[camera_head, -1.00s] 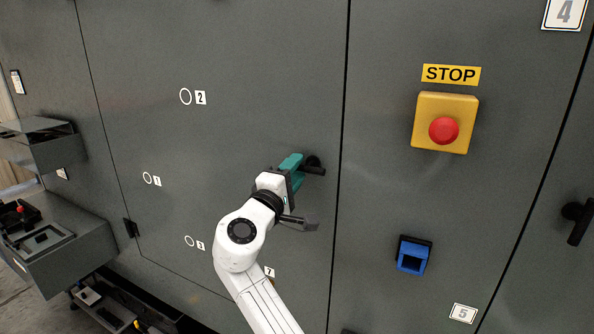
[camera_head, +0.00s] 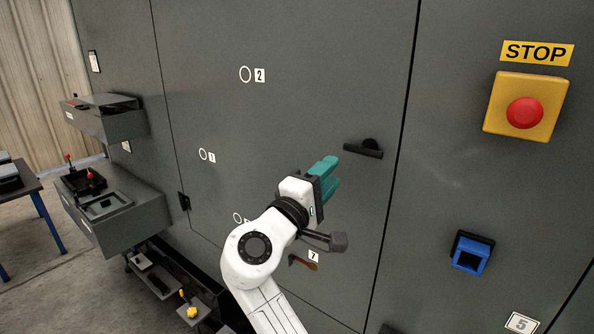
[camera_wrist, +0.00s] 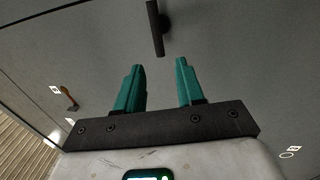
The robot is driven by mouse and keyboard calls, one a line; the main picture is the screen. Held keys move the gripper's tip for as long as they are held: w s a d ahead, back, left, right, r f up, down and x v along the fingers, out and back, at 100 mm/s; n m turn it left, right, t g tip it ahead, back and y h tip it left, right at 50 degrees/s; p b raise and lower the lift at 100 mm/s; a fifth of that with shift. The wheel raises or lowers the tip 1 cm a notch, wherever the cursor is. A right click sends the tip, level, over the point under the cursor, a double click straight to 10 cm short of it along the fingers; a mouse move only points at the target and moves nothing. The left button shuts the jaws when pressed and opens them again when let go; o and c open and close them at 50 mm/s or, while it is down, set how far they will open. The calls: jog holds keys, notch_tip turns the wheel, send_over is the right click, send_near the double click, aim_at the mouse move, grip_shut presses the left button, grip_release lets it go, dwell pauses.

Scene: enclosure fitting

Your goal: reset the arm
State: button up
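My gripper (camera_head: 331,175) has teal fingers and stands in front of the grey enclosure door. In the wrist view my gripper (camera_wrist: 160,85) shows its two fingers apart with nothing between them. The black door handle (camera_head: 363,149) is up and to the right of the fingers in the head view. In the wrist view the handle (camera_wrist: 155,28) lies beyond the fingertips, with a gap between. My white arm reaches up from the bottom of the head view and covers part of the door (camera_head: 290,40).
Right of the door are a yellow box with a red stop button (camera_head: 525,112) and a blue socket-like part (camera_head: 470,255). A brown-handled item (camera_head: 303,262) is near label 7. Grey shelves (camera_head: 115,205) jut out at left, and a table (camera_head: 22,195) stands beyond.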

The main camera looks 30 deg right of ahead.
jog(key=s+d+f+m+g+y, duration=0.15)
jog(key=s+f+y, duration=0.4)
jog(key=f, duration=0.85)
jog(key=s+d+f+m+g+y, duration=0.15)
jog(key=s+f+y, duration=0.4)
jog(key=f, duration=0.75)
jog(key=s+a+f+g+y, duration=0.1)
jog(key=s+a+f+y, duration=0.1)
jog(key=s, duration=0.5)
jog(key=s+a+f+m+g+y, duration=0.1)
jog(key=s+a+f+y, duration=0.2)
jog(key=s+f, duration=0.4)
jog(key=s+a+f+g+y, duration=0.1)
jog(key=s+a+f+y, duration=0.1)
jog(key=s+a+f, duration=0.3)
jog(key=s, duration=0.3)
jog(key=shift+f+m+y, duration=0.2)
jog(key=shift+m+y, duration=0.2)
jog(key=shift+c, duration=0.3)
